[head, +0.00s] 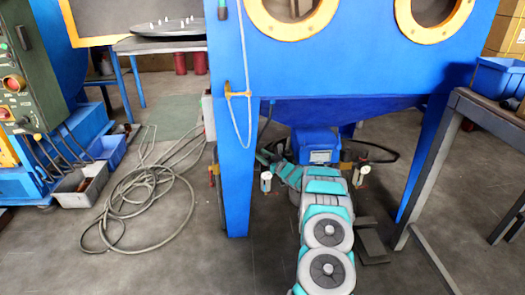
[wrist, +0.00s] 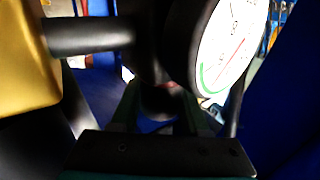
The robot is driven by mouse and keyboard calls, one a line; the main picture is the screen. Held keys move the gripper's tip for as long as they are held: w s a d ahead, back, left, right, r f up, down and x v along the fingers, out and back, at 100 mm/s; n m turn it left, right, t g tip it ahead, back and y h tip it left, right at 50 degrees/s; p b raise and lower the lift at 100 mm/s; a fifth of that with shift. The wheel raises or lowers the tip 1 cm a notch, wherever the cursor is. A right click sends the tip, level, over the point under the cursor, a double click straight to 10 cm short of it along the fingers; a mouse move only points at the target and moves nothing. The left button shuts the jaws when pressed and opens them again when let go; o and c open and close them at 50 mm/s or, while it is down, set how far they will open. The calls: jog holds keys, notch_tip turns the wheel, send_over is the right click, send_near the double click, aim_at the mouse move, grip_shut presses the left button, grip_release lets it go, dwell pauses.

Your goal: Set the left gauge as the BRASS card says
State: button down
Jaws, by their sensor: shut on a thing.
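In the wrist view a round white gauge (wrist: 228,50) with a black rim stands large at the upper right, seen at a slant. Its face has a green arc and a thin red mark; the reading is too oblique to tell. My gripper (wrist: 162,108) is shut on a dark rounded knob (wrist: 160,101) just below and left of the dial. In the head view my arm reaches under the blue cabinet and bends left. The left gauge (head: 266,181) shows small there, beside my arm; my fingertips are hidden. I cannot make out a BRASS card.
A blue cabinet (head: 350,70) on blue legs stands over my arm. A right gauge (head: 362,171) is beyond my arm's right side. A loose hose (head: 150,195) lies on the floor at left. A metal table (head: 455,110) stands at right.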

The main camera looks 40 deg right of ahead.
aim_at(269, 159)
jog(key=shift+r+n+y+p, duration=0.15)
jog(key=shift+n+y+p, duration=0.2)
jog(key=shift+y, duration=0.25)
jog(key=shift+s+a+f+n+y, duration=0.1)
jog(key=shift+a+f+n+y, duration=0.1)
jog(key=shift+n+y, duration=0.1)
jog(key=shift+c, duration=2.1)
grip_release()
jog(key=shift+s+d, duration=0.1)
jog(key=shift+s, duration=0.05)
jog(key=shift+s+d, duration=0.2)
jog(key=shift+s, duration=1.05)
jog(key=shift+s+d, duration=0.15)
jog(key=shift+s, duration=1.1)
jog(key=shift+s+d, duration=0.2)
jog(key=shift+s, duration=1.05)
